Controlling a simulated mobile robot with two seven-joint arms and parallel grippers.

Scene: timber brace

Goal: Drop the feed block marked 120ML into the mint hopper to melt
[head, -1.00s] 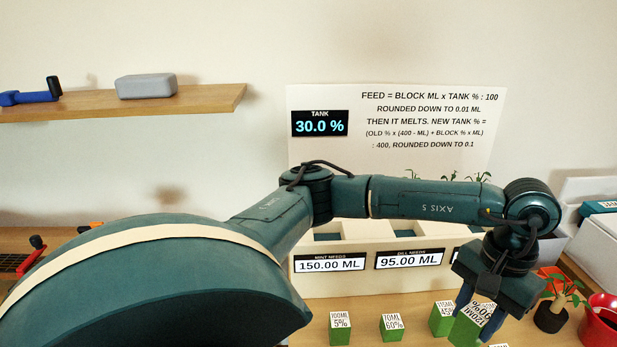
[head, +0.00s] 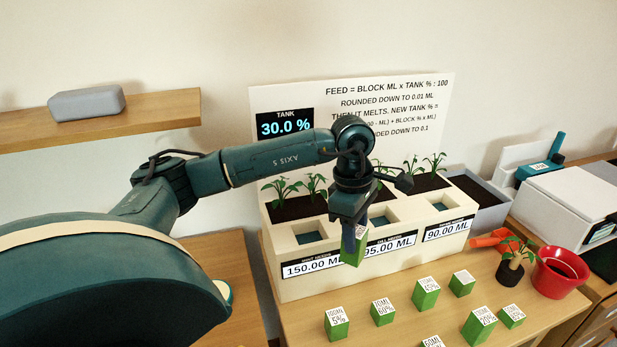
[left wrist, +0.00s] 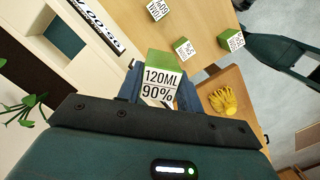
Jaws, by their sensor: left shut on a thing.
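My left gripper (head: 354,232) is shut on the green feed block (head: 351,252), holding it upright in front of the planter's front face, between the mint and dill labels. In the left wrist view the block's white top (left wrist: 160,86) reads 120ML 90%, between the two fingers. The mint hopper (head: 311,238) is the leftmost square opening in the cream planter, above the label 150.00 ML (head: 312,269). The block is to the right of this opening, not over it. The tank display (head: 285,124) reads 30.0 %. My right gripper is not in view.
The dill opening (head: 380,218) and a third opening (head: 440,207) are to the right. Several other green blocks, such as one marked 100ML 5% (head: 337,322), stand on the table. A red pot (head: 558,273) and small plant stand at right. Seedlings rise behind the openings.

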